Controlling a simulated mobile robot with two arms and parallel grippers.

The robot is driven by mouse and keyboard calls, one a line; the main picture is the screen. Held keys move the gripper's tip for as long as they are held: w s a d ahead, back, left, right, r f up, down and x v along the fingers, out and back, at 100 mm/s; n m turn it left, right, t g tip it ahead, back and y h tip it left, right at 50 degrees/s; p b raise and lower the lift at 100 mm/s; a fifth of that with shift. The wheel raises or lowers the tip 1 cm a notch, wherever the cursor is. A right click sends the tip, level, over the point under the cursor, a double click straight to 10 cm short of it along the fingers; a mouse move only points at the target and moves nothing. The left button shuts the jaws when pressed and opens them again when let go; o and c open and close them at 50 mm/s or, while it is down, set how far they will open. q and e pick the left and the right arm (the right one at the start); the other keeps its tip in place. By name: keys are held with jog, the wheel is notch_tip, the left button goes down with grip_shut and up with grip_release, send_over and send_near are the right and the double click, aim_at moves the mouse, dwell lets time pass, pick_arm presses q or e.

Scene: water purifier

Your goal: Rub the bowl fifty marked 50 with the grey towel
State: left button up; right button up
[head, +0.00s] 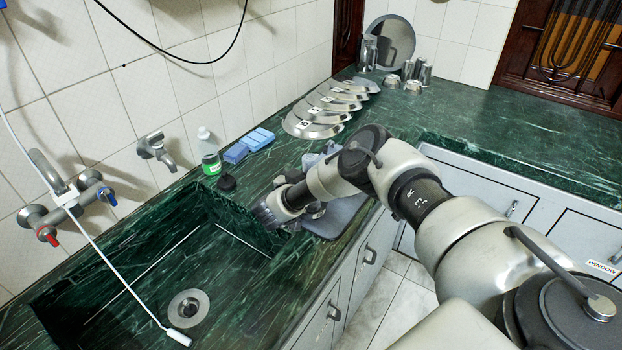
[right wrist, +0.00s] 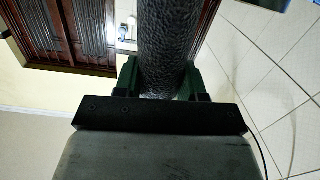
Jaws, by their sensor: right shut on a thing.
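Several shiny metal bowls or dishes (head: 318,129) with small white labels stand in an overlapping row on the green counter in the head view. The label marks are too small to read, so I cannot tell which is fifty. My right gripper (head: 268,214) is low over the counter's sink edge, well in front of the row. In the right wrist view my right gripper (right wrist: 163,85) is shut on a dark grey, rough-textured thing, which looks like the grey towel (right wrist: 165,40). In the head view my wrist mostly hides it. My left gripper is not in view.
The sink (head: 188,307) lies left of my arm, with a mixer tap (head: 68,205). A green-labelled bottle (head: 209,158) and blue sponges (head: 248,144) stand behind it. A grey tray (head: 345,215) lies under my arm. Metal cups (head: 420,72) and a round plate (head: 392,40) stand at the back.

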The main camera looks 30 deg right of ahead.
jog(key=shift+s+a+p, duration=0.35)
jog(key=shift+s+p, duration=0.45)
jog(key=shift+p, duration=0.6)
jog(key=shift+w+a, duration=0.25)
jog(key=shift+w, duration=0.3)
dwell(1.0)
notch_tip(320, 180, up, 10)
jog(key=p, duration=0.8)
jog(key=shift+f, duration=0.25)
